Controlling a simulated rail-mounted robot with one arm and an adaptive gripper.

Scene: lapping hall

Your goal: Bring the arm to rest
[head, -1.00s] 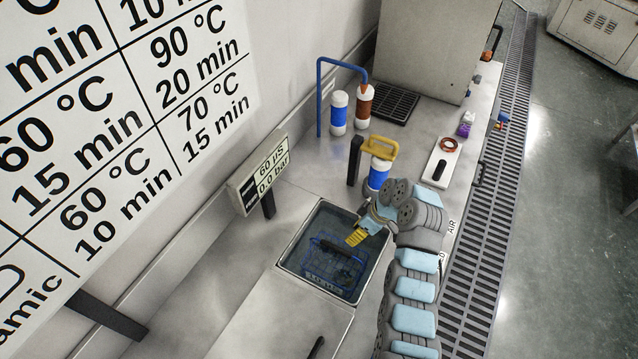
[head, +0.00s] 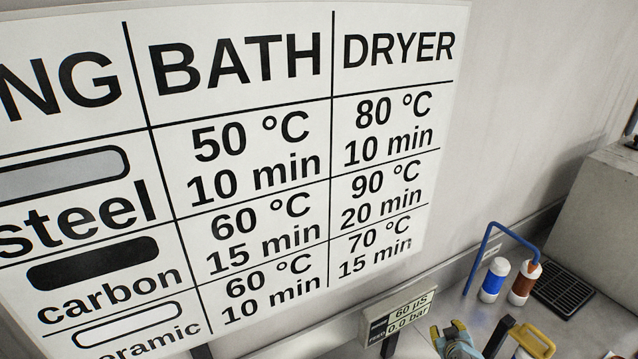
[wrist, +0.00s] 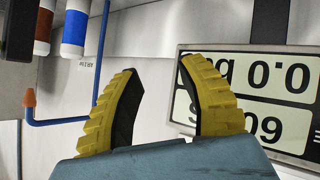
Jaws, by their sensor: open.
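My gripper (head: 447,332) shows at the bottom edge of the head view, just right of the small display, with most of my arm out of the picture below. In the wrist view my gripper (wrist: 163,105) has its two yellow ribbed fingers spread apart with nothing between them. The small display (head: 398,312) reads 60 µS and 0.0 bar. It also shows upside down at the right of the wrist view (wrist: 262,95), beyond the fingers.
A wall chart (head: 240,170) lists bath and dryer settings. A blue-banded bottle (head: 494,280) and a brown-banded bottle (head: 524,284) stand by a blue pipe (head: 480,252) and a dark grate (head: 565,289). A yellow handle (head: 535,341) is right of my gripper.

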